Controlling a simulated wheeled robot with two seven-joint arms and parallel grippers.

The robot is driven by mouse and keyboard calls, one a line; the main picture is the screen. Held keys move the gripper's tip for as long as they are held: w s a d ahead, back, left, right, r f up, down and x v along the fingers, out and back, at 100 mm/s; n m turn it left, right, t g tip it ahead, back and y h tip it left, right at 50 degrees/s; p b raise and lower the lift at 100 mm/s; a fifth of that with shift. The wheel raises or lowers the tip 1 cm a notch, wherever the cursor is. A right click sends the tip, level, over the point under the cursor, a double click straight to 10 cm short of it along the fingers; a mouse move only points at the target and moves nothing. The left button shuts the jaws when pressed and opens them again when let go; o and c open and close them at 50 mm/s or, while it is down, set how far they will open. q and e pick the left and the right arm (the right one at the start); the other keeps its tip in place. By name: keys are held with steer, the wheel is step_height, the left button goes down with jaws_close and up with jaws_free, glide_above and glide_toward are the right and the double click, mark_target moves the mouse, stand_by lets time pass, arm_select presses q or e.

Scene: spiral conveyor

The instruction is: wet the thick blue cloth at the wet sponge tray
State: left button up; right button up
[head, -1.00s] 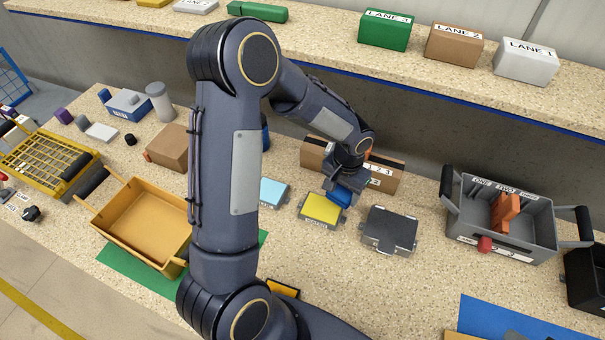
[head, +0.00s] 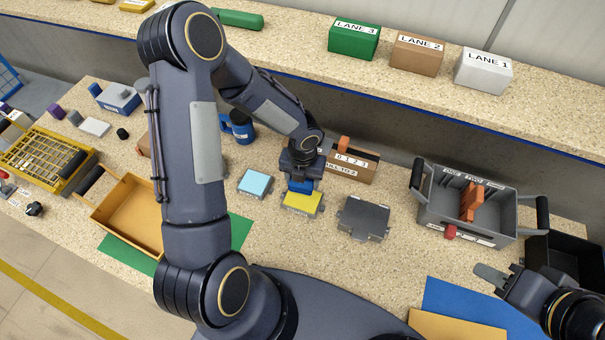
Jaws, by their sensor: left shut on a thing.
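My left gripper (head: 300,178) points down and is shut on the thick blue cloth (head: 301,186). The blue cloth is at the back edge of a yellow sponge pad in a small grey tray (head: 302,204), which looks like the wet sponge tray. Its front label is too small to read surely. The cloth covers the pad's back part; I cannot tell whether it touches the pad. The gripper hides the cloth's top. My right gripper (head: 492,276) is low at the right, away from the trays; its finger gap is not clear.
A light blue pad (head: 255,184) lies left of the yellow one and a dark grey plate (head: 363,219) right. A cardboard box (head: 352,166) stands behind. A grey caddy (head: 470,205) is at the right, a yellow bin (head: 128,212) at the left. A blue mug (head: 238,126) stands behind my arm.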

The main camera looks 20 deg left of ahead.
mark_target(302, 199)
arm_select(q)
steer(key=shift+s+m, duration=0.1)
steer(key=shift+m, duration=1.1)
steer(key=shift+r, duration=0.1)
steer(key=shift+f+b, duration=2.1)
steer(key=shift+f, duration=0.95)
steer(key=shift+f+b, duration=0.4)
steer(key=shift+f, duration=0.1)
steer(key=shift+f, duration=0.1)
step_height(302, 199, up, 7)
steer(key=p, duration=0.6)
steer(key=shift+p, duration=0.35)
